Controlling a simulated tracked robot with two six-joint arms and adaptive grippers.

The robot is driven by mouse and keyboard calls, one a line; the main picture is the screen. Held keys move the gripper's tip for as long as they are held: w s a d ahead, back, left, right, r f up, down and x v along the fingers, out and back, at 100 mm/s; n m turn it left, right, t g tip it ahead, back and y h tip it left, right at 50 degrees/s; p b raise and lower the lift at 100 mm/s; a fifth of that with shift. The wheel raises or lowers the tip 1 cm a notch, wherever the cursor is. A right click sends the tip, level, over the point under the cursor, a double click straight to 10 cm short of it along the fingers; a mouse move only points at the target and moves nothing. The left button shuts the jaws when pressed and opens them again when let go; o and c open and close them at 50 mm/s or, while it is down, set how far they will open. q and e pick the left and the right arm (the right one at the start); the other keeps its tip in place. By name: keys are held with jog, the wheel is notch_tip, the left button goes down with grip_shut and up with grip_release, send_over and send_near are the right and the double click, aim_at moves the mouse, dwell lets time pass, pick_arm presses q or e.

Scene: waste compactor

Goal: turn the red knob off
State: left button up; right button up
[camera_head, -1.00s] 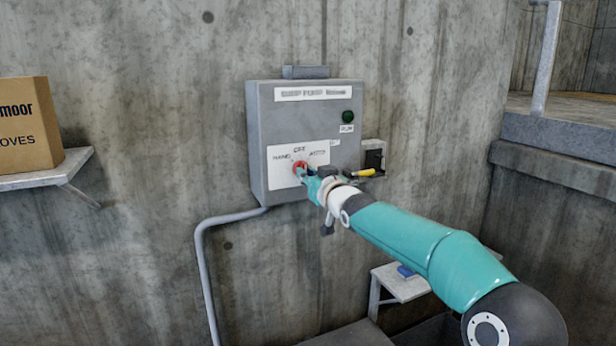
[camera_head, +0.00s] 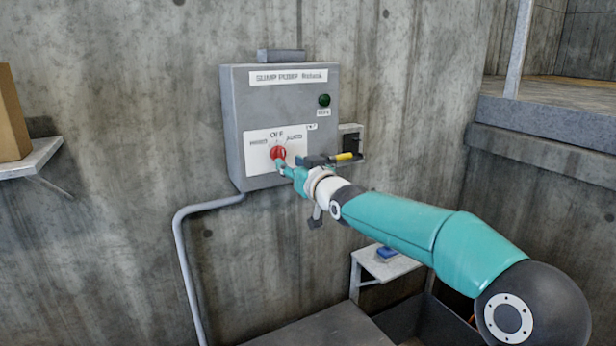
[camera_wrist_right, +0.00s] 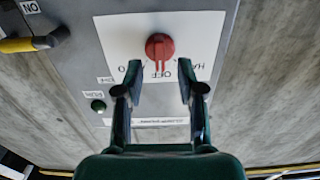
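The red knob (camera_head: 278,153) is on the white label plate of a grey control box (camera_head: 290,95), below the word OFF and between HAND and AUTO. In the right wrist view, upside down, the red knob (camera_wrist_right: 160,46) shows clear, its ridge roughly in line with the OFF lettering. My right gripper (camera_head: 284,168) is just in front of and below the knob. In the wrist view its two fingers (camera_wrist_right: 160,75) are spread, with nothing between them, and the knob lies beyond their tips. My left gripper is not in view.
A green lamp (camera_head: 324,100) is at the box's upper right. A small side box (camera_head: 350,143) with a yellow-handled lever (camera_head: 345,156) is close by my right wrist. A conduit (camera_head: 184,250) runs down the wall. A small shelf (camera_head: 388,266) is below my arm.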

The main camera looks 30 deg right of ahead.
jog(key=s, duration=0.8)
jog(key=shift+a, duration=0.2)
